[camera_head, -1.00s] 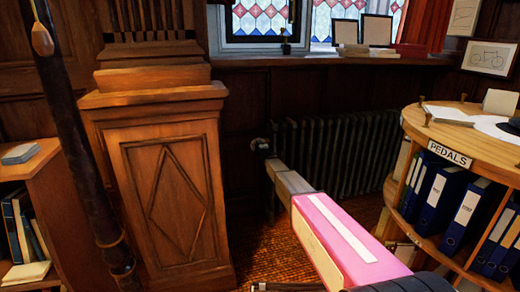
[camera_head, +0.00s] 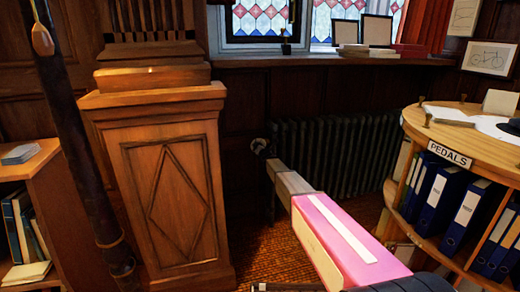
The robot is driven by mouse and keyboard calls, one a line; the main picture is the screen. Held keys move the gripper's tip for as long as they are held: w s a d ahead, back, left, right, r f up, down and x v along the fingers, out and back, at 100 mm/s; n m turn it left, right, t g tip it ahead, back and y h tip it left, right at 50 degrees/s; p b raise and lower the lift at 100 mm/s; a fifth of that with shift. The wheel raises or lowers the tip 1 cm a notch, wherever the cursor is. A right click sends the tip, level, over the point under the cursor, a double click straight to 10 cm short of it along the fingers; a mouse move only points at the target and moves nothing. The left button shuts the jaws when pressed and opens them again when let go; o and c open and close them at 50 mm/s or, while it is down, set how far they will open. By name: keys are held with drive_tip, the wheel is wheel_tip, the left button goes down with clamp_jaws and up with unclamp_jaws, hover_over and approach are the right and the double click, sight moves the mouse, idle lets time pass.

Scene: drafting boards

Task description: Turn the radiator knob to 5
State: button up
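My arm, with a pink and cream link, reaches up from the lower right. My gripper (camera_head: 272,164) is at its far end, just below and right of the knob. The grey gripper body hides part of the radiator's left end. The fingers are too small and dark to tell open from shut, and I cannot tell whether they touch the knob.
A carved wooden pillar (camera_head: 165,190) stands close on the left, with a dark pole (camera_head: 85,160) before it. A round shelf (camera_head: 470,140) with blue binders stands on the right. Framed cards stand on the window sill (camera_head: 330,58). Carpet shows between pillar and shelf.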

drive_tip(key=shift+n, duration=0.5)
drive_tip(key=o, duration=0.9)
drive_tip(key=shift+s, duration=0.15)
drive_tip(key=v, duration=1)
drive_tip(key=shift+s+d, duration=0.1)
drive_tip(key=shift+s, duration=0.2)
